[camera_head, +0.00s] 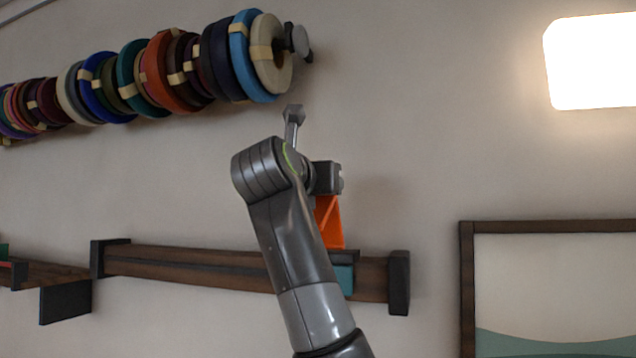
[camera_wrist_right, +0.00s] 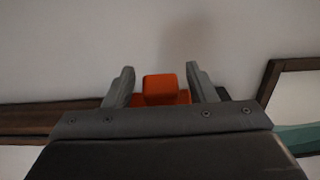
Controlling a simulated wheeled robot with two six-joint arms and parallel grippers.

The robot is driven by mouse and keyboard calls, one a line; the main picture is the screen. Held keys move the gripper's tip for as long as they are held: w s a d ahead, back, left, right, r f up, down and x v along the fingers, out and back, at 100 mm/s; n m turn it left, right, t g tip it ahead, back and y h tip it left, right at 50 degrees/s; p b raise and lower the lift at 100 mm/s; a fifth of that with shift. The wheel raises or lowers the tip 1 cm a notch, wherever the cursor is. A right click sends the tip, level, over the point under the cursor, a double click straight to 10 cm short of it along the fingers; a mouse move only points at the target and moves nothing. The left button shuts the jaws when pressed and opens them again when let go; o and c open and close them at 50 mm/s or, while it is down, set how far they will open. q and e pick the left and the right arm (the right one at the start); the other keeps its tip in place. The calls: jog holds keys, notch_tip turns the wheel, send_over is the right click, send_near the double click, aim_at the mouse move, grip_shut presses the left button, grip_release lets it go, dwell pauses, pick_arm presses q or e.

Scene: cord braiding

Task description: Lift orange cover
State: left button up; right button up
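The orange cover (camera_head: 331,224) stands on the dark wooden wall rail, partly hidden behind my right arm and gripper. In the right wrist view its orange block-like top (camera_wrist_right: 160,88) sits between the two fingers of my right gripper (camera_wrist_right: 160,76). A gap shows on each side of it, so the fingers are open and apart from it. In the head view my right gripper (camera_head: 328,178) is at the top of the cover; its fingers are hard to make out there. My left gripper is not in view.
The wooden rail (camera_head: 190,267) has dark end blocks, with a teal piece (camera_head: 344,279) beside my arm. Rolls of coloured cord (camera_head: 170,70) hang on a rod above. A framed panel (camera_head: 550,229) is at the right. Bare wall lies between.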

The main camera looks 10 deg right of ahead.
jog(key=shift+r, duration=0.1)
jog(key=b+v, duration=0.1)
jog(key=v, duration=0.1)
jog(key=b+v, duration=0.1)
jog(key=v, duration=0.1)
jog(key=b+v, duration=0.2)
jog(key=shift+s+a+f, duration=0.1)
jog(key=shift+s+f, duration=0.15)
jog(key=shift+f, duration=0.1)
jog(key=b+v, duration=0.3)
jog(key=v, duration=0.8)
jog(key=shift+r+b, duration=0.2)
jog(key=shift+b, duration=0.2)
